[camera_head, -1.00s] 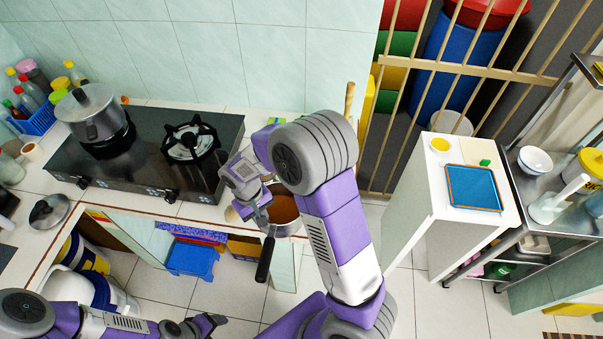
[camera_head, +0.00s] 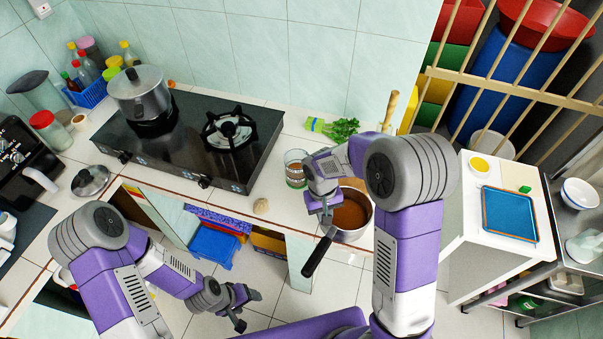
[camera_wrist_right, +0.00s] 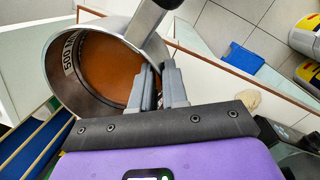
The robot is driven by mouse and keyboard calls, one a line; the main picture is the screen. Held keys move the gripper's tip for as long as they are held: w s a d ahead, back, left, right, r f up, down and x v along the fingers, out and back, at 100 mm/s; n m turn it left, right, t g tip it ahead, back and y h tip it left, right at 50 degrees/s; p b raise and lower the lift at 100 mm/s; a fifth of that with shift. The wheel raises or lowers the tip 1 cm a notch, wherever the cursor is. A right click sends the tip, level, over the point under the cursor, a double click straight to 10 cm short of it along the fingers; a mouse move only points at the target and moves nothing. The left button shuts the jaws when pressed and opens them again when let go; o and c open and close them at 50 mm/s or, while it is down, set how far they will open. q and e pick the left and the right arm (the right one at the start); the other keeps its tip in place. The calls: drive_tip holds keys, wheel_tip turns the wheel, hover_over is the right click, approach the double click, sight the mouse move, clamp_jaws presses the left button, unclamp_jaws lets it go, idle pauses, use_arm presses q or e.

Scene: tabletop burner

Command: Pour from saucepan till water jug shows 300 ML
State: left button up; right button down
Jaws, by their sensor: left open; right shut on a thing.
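The saucepan (camera_head: 352,222) is a metal pan with orange-brown liquid in it and a long black handle. It sits at the counter's front right edge. The right wrist view shows its open mouth (camera_wrist_right: 68,72) and an inside marking that reads 500 ML. My left gripper (camera_head: 246,306) is open and empty, low in front of the counter.
A black two-burner stove (camera_head: 185,142) bears a lidded pot (camera_head: 141,92) on its left burner. A loose lid (camera_head: 91,181) lies left of the stove. Green vegetables (camera_head: 340,129) lie behind the jug. A small tan object (camera_head: 261,206) is near the counter edge.

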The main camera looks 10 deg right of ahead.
drive_tip(key=shift+w, duration=0.1)
drive_tip(key=w+a+r+n+t, duration=0.1)
drive_tip(key=w+a+r+n, duration=0.5)
drive_tip(key=w, duration=0.3)
drive_tip(key=w+a+r+n+t, duration=0.1)
drive_tip(key=w+a+r+n, duration=0.5)
drive_tip(key=w+a+r, duration=0.1)
drive_tip(key=shift+w+a+t+y, duration=0.3)
drive_tip(key=shift+w+a, duration=0.2)
drive_tip(key=shift+w, duration=0.75)
drive_tip(key=shift+s+d+r+t+y, duration=0.1)
drive_tip(key=shift+d+r+t+y, duration=0.15)
drive_tip(key=shift+r+y, duration=0.55)
drive_tip(key=shift+d+r+t+y, duration=0.15)
drive_tip(key=shift+d+r+y, duration=0.25)
drive_tip(key=shift+y, duration=0.8)
drive_tip(key=shift+s+d+r+t+y, duration=0.1)
drive_tip(key=shift+d+r+t+y, duration=0.1)
drive_tip(key=shift+r+y, duration=0.65)
